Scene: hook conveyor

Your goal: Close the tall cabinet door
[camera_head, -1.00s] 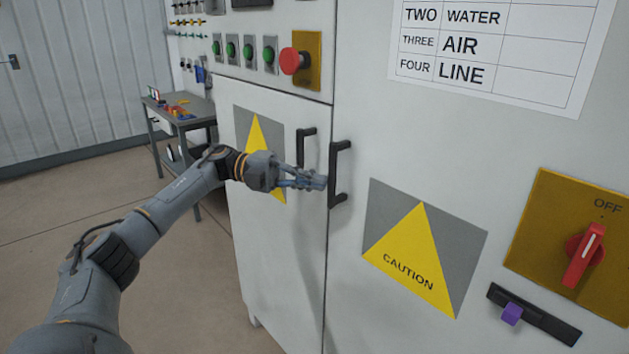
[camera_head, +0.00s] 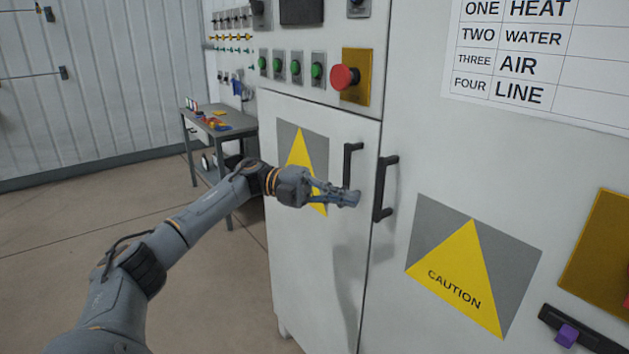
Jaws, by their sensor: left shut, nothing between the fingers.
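The tall cabinet door (camera_head: 408,140) is the large white panel on the right, with a dark vertical handle (camera_head: 382,188) on its left edge. It looks flush with the panel beside it. My left gripper (camera_head: 352,199) is shut and empty, in front of the smaller left door (camera_head: 300,240) and just left of the tall door's handle. It covers the lower end of the smaller door's handle (camera_head: 350,163) in the picture. I cannot tell whether it touches anything. My right gripper is not in view.
A red emergency button (camera_head: 344,77) and green buttons (camera_head: 296,70) sit above the smaller door. A yellow caution sign (camera_head: 470,266) is on the tall door. A grey worktable (camera_head: 228,131) stands at the back left. The floor on the left is clear.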

